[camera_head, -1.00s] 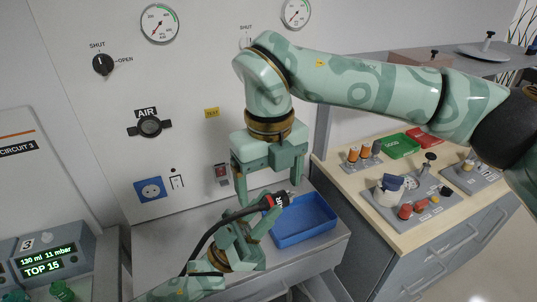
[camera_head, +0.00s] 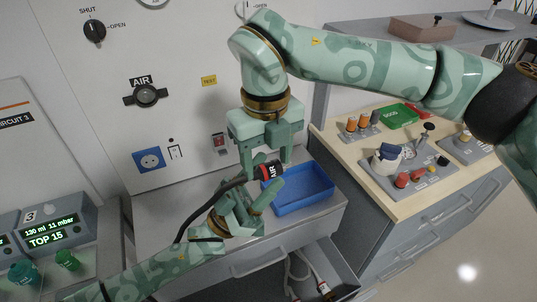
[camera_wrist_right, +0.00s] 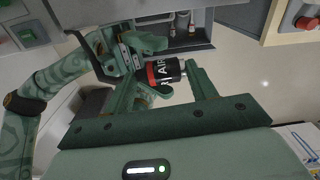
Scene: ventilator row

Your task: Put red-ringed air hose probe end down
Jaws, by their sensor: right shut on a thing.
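The air hose probe (camera_head: 270,171) is a black cylinder with a red ring and "AIR" lettering. Its black hose curves down to the left over my left arm. My right gripper (camera_head: 264,160) comes down from above and is shut on the probe, holding it raised and lying roughly sideways beside the blue tray. In the right wrist view the probe (camera_wrist_right: 165,72) sits between the right fingers, its metal tip towards one of them. My left gripper (camera_head: 245,208) is just below the probe, its fingers apart. Whether it touches the probe is hard to tell.
A blue tray (camera_head: 303,190) stands on the grey counter (camera_head: 170,213). Below, an open drawer (camera_head: 320,260) holds hoses. An AIR wall socket (camera_head: 146,95) is on the panel. A wooden-topped cabinet (camera_head: 365,185) with instruments stands right, a ventilator display (camera_head: 50,230) left.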

